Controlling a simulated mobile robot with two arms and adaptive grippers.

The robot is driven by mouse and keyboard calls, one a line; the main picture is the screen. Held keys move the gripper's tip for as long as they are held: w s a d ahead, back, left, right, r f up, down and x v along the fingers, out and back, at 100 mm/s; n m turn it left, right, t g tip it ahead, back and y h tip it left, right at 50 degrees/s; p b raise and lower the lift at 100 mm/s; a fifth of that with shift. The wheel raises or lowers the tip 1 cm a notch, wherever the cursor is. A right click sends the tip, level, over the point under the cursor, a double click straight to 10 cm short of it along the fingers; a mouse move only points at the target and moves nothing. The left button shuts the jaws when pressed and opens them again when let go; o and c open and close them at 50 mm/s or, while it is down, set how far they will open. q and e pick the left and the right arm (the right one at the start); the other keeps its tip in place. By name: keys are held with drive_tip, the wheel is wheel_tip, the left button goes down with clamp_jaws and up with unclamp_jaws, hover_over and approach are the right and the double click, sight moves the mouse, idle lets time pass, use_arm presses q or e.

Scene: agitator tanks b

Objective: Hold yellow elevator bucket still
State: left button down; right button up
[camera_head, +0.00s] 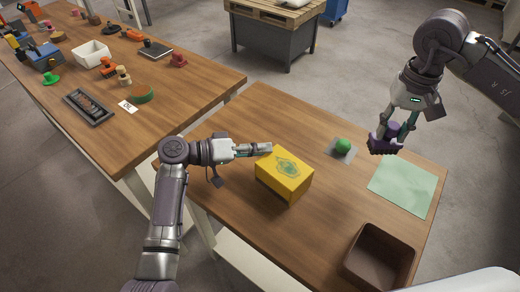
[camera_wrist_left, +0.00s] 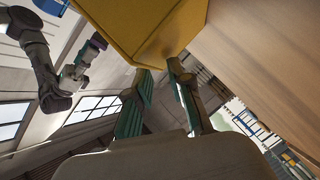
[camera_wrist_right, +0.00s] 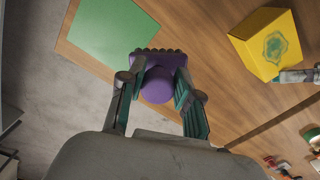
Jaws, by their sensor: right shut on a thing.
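The yellow elevator bucket (camera_head: 284,175), a yellow box-like body with a green emblem, stands on the near table. It also shows in the right wrist view (camera_wrist_right: 266,43) and fills the top of the left wrist view (camera_wrist_left: 145,25). My left gripper (camera_head: 268,149) is at the bucket's far left edge; in the left wrist view its fingers (camera_wrist_left: 158,72) are apart, with the tips close to the bucket. Whether they touch it I cannot tell. My right gripper (camera_head: 392,136) is shut on a purple knobbed piece (camera_wrist_right: 158,84), held above the table.
A green mat (camera_head: 405,185) lies at the right of the table, and a brown open bin (camera_head: 381,257) stands at the near right. A green round piece (camera_head: 343,145) sits on a grey square behind the bucket. Another table at left holds several small items.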

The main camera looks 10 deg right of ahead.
use_arm(q)
drive_tip(key=shift+s+f, duration=0.2)
drive_tip(key=shift+f, duration=0.3)
drive_tip(key=c, duration=1.1)
unclamp_jaws()
drive_tip(key=shift+f, duration=0.1)
drive_tip(key=shift+w, duration=0.1)
use_arm(e)
drive_tip(key=shift+w, duration=0.1)
use_arm(q)
drive_tip(key=shift+a+r, duration=0.1)
drive_tip(key=shift+r, duration=0.2)
drive_tip(key=v, duration=1.1)
drive_tip(key=shift+a+r, duration=0.15)
drive_tip(key=shift+a, duration=0.2)
